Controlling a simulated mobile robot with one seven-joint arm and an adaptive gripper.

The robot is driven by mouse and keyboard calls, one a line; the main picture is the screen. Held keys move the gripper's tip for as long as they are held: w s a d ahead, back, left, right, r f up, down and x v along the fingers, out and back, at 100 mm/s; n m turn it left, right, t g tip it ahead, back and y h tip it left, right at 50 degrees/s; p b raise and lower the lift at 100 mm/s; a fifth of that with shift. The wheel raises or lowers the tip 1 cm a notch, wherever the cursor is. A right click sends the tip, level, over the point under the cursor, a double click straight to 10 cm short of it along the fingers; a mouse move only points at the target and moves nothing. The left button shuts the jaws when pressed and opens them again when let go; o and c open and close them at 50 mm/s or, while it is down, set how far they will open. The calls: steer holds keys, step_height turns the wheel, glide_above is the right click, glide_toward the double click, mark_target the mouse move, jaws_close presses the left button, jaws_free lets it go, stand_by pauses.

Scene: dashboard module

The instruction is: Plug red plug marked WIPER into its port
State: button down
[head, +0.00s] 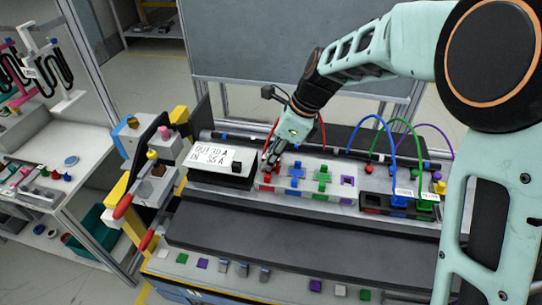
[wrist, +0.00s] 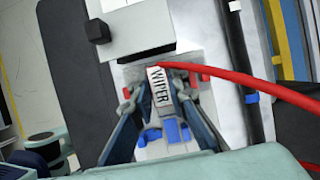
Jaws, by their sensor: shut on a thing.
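My gripper (head: 271,160) points down over the left end of the pale connector row. In the wrist view its two fingers (wrist: 155,98) are closed on the red plug, whose white WIPER label (wrist: 160,86) faces the camera. A red cable (wrist: 235,80) runs from the plug to the right; it also arches behind the gripper in the head view (head: 322,132). The plug is at the red-marked port block (head: 267,188), with red showing on both sides of the fingers. The fingers and label hide the contact, so I cannot tell whether the plug is seated.
Right of the red port are a blue cross (head: 297,177), a green cross (head: 322,179) and a purple square port (head: 347,182). Blue and green plugs (head: 402,198) with cables sit in a black holder. A labelled display box (head: 213,158) stands close on the left. The dark front strip (head: 290,233) is clear.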

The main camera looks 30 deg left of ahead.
steer(key=shift+f, duration=0.25)
steer(key=c, duration=1.8)
jaws_free()
steer(key=v, duration=1.2)
steer(key=shift+d, duration=0.15)
